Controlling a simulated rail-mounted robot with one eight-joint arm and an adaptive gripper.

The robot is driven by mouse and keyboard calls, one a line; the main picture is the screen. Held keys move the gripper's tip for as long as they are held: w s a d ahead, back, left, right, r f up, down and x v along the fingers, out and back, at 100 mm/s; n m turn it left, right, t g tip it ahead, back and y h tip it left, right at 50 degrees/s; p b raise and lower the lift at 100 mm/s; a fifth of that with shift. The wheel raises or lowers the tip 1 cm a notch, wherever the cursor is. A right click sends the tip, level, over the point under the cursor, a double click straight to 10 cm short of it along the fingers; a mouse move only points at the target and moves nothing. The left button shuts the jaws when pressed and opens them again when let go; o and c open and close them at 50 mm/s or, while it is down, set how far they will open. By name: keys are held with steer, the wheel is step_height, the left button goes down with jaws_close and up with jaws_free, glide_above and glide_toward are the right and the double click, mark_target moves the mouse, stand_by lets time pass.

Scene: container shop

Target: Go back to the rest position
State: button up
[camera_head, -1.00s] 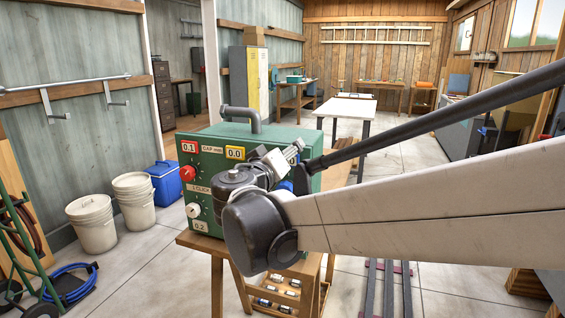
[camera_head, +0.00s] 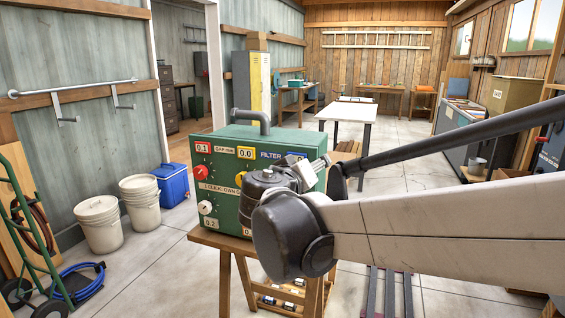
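My arm reaches in from the right edge, and its dark wrist joint hangs in front of a green box with a top handle (camera_head: 218,160). The box has knobs and number labels such as 0.1, 0.0 and 0.2, and stands on a wooden stand (camera_head: 215,240). My gripper (camera_head: 318,162) shows only in small part behind the wrist, as a pale metal piece in front of the box's right side. Its fingertips cannot be made out, so I cannot tell whether it is open or holds anything. The wrist hides the box's lower right front.
White buckets (camera_head: 100,225) and a blue cooler (camera_head: 170,185) stand on the floor at left. A green hand truck (camera_head: 38,235) with a blue hose (camera_head: 80,282) is at the left edge. A white table (camera_head: 345,112) stands behind. Open floor lies between.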

steer(key=s+d+f+m+g+y+p, duration=0.1)
steer(key=s+d+f+g, duration=0.2)
steer(key=s+d, duration=0.4)
steer(key=s+d+f+g+y+p, duration=0.1)
steer(key=s+d+f+g+p, duration=0.15)
steer(key=s+d, duration=0.45)
steer(key=s+f+m+g+y+p, duration=0.1)
steer(key=s+f+y, duration=0.3)
steer(key=s, duration=1)
step_height(320, 180, down, 3)
steer(key=shift+s+a+r+g+y+p, duration=0.15)
steer(key=shift+a+g+y+p, duration=0.15)
steer(key=shift+g, duration=0.35)
